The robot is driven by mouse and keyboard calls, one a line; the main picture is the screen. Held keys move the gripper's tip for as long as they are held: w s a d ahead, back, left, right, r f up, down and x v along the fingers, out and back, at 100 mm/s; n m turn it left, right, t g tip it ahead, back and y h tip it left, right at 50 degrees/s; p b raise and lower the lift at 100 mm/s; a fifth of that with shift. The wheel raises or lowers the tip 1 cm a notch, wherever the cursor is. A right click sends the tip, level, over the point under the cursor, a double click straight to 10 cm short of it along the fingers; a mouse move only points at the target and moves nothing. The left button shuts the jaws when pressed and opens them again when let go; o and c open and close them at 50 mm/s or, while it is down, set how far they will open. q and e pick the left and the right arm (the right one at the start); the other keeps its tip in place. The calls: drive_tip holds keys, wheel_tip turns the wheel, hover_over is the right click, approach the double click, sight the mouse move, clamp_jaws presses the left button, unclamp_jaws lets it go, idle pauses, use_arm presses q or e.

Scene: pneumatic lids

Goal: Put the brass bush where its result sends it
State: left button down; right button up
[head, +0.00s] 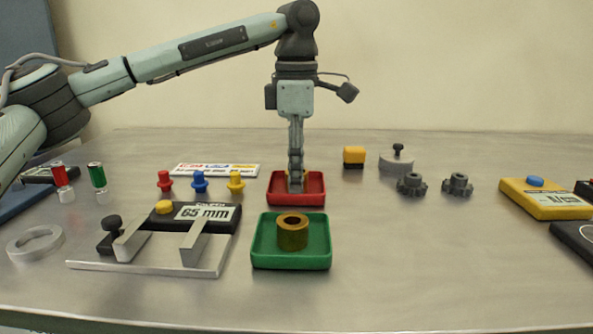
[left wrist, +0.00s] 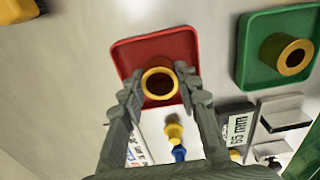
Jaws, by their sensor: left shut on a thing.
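My left gripper (head: 296,184) points straight down over the red tray (head: 282,199) and is shut on a brass bush. In the left wrist view this bush (left wrist: 160,84) sits between my two fingertips, its round opening facing the camera, within the outline of the red tray (left wrist: 180,46). I cannot tell if it touches the tray floor. A second brass bush (head: 292,234) stands upright in the green tray (head: 291,265), in front of the red one. The gauge (head: 205,212), reading 65 mm, stands left of the green tray with nothing between its jaws. My right gripper is out of view.
Red, blue and yellow pegs (head: 200,182) stand before a label card (head: 215,170). A metal ring (head: 35,243) lies far left, near red and green cylinders (head: 97,175). Gears (head: 411,184) and a yellow box (head: 545,199) are right.

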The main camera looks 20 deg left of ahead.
use_arm(q)
drive_tip(key=shift+f, duration=0.15)
drive_tip(key=c, duration=1.4)
unclamp_jaws()
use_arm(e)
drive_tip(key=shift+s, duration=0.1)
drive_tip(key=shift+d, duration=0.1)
use_arm(q)
drive_tip(key=shift+r, duration=0.35)
wheel_tip(320, 180, up, 12)
drive_tip(key=p, duration=0.1)
drive_tip(key=shift+f, duration=0.2)
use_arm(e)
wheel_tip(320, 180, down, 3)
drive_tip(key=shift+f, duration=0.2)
